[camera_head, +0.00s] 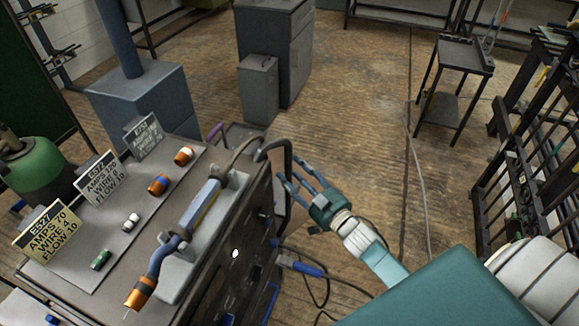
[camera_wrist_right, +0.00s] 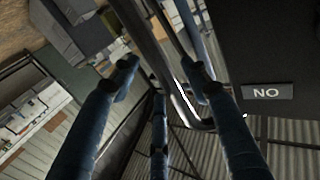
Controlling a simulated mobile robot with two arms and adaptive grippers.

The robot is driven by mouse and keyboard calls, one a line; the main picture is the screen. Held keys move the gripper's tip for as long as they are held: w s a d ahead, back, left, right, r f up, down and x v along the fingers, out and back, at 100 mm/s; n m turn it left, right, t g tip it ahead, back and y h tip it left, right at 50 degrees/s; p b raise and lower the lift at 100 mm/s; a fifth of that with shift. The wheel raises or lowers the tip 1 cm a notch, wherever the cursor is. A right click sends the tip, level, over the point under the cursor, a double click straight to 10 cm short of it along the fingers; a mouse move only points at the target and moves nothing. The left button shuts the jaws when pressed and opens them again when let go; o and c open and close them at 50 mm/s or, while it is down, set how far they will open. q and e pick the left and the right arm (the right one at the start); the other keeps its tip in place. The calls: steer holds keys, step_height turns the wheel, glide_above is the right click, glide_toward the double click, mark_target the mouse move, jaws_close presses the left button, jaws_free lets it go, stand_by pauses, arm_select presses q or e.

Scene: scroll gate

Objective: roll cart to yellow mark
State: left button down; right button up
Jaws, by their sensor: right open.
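The cart (camera_head: 212,290) is a dark welding cart with a grey top, at the lower left of the head view. Its black tubular handle (camera_head: 285,150) stands out from the far right corner. My right gripper (camera_head: 292,178), teal with dark fingers, is open beside the handle, fingers pointing at it. In the right wrist view the handle bar (camera_wrist_right: 155,55) shows beyond and between the spread fingers (camera_wrist_right: 160,80); I cannot tell whether they touch it. No yellow floor mark is visible. My left gripper is not in view.
A grey cabinet (camera_head: 285,50) and a small bin (camera_head: 258,90) stand behind. A black side table (camera_head: 462,55) and rack (camera_head: 535,150) stand right. Open wooden floor lies between; cables hang beside the cart.

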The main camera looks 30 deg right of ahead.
steer(key=shift+w+a, duration=0.2)
steer(key=shift+w, duration=0.9)
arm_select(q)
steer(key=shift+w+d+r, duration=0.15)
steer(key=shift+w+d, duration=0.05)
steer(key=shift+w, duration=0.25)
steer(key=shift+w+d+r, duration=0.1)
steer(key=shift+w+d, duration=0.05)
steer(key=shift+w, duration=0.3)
arm_select(e)
jaws_close()
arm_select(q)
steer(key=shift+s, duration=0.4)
arm_select(e)
steer(key=shift+w+a+r, duration=0.1)
